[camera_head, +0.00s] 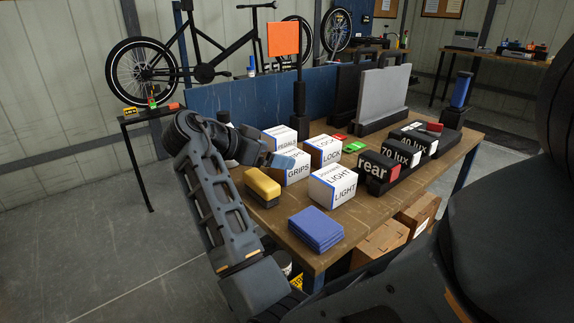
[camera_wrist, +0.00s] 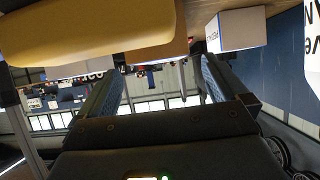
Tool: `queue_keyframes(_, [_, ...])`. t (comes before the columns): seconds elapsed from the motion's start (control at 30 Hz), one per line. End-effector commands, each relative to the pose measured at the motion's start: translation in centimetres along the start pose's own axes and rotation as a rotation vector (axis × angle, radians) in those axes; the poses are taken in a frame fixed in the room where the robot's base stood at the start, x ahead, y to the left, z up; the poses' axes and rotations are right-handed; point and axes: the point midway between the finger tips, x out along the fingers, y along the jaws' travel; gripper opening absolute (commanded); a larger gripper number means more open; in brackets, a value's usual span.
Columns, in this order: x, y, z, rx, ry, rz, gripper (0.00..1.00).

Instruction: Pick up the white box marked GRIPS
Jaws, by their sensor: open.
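The white box marked GRIPS (camera_head: 297,174) stands on the wooden table in the head view, with a blue edge stripe. My gripper (camera_head: 281,161) is at its upper left, and its bluish fingers overlap part of the box in the picture; I cannot tell whether they touch it. In the wrist view my gripper (camera_wrist: 155,85) is open, with nothing between its fingers. That view appears upside down.
White boxes marked PEDALS (camera_head: 279,137), LOCK (camera_head: 324,150) and LIGHT (camera_head: 334,187) stand close by. A yellow block (camera_head: 262,185) lies left of GRIPS and also fills the wrist view's upper left (camera_wrist: 90,30). Blue folded cloths (camera_head: 316,228) lie nearer the front; black lux blocks (camera_head: 392,165) stand right.

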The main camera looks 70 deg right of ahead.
Motion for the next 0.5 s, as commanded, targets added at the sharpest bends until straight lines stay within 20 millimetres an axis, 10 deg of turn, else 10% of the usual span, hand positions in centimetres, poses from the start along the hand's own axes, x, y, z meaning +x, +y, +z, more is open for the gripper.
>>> queue_keyframes(0.5, [4.7, 0.0, 0.1, -0.001, 0.000, -0.001, 1.00])
